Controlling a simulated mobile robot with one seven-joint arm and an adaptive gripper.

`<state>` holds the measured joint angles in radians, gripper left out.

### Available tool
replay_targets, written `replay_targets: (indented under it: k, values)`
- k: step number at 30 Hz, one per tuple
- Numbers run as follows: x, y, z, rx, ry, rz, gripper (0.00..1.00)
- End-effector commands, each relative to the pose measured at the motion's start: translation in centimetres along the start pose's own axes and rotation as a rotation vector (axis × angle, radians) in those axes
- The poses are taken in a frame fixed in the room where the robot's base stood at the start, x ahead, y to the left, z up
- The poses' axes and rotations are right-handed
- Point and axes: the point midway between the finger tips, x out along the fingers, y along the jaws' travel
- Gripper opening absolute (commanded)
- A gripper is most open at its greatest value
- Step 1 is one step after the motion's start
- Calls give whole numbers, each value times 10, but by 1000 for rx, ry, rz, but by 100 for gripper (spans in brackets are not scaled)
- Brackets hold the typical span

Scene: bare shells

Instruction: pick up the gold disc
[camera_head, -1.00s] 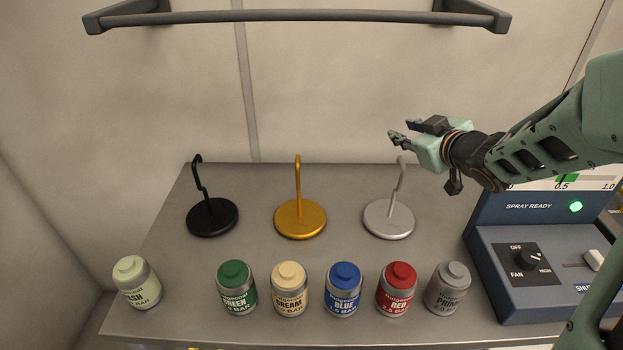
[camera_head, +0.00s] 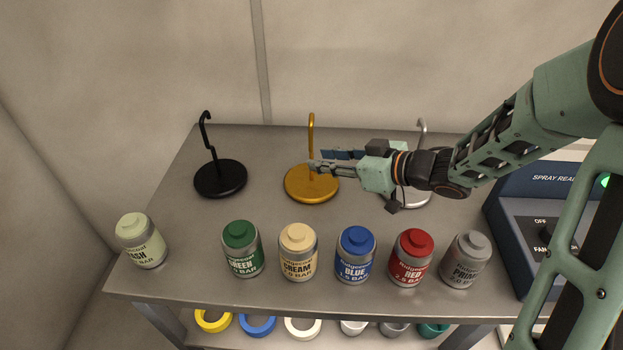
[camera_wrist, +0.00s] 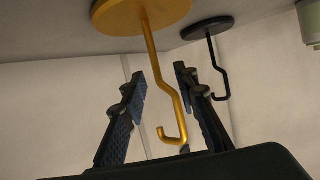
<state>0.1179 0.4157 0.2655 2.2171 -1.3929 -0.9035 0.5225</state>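The gold disc (camera_head: 312,190) lies flat on the table, with a thin gold upright stem ending in a hook. It also shows in the wrist view (camera_wrist: 117,14), where the picture is upside down. My gripper (camera_head: 314,165) is level, coming from the right at the height of the stem. In the wrist view my gripper (camera_wrist: 161,72) is open, and the gold stem appears between its two fingers. I see no finger clearly touching the stem. In the head view the fingers hide the lower stem and part of the disc.
A black hooked disc (camera_head: 220,180) stands left of the gold one. A silver hooked disc (camera_head: 418,197) is partly hidden behind my gripper. Several paint cans, such as the cream can (camera_head: 298,254), line the table's front. A blue control box (camera_head: 520,215) stands at right.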

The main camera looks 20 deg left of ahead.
Motion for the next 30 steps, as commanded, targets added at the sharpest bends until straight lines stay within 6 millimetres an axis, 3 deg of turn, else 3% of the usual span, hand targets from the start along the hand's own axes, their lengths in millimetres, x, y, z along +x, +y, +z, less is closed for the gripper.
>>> replay_targets:
  k: [10, 17, 25, 30]
  values:
    - [46, 2, 7, -1, 1, -3, 28]
    - [49, 4, 7, 0, 0, 1, 28]
    - [49, 4, 7, -1, 0, 1, 1]
    - [49, 4, 7, -1, 0, 1, 0]
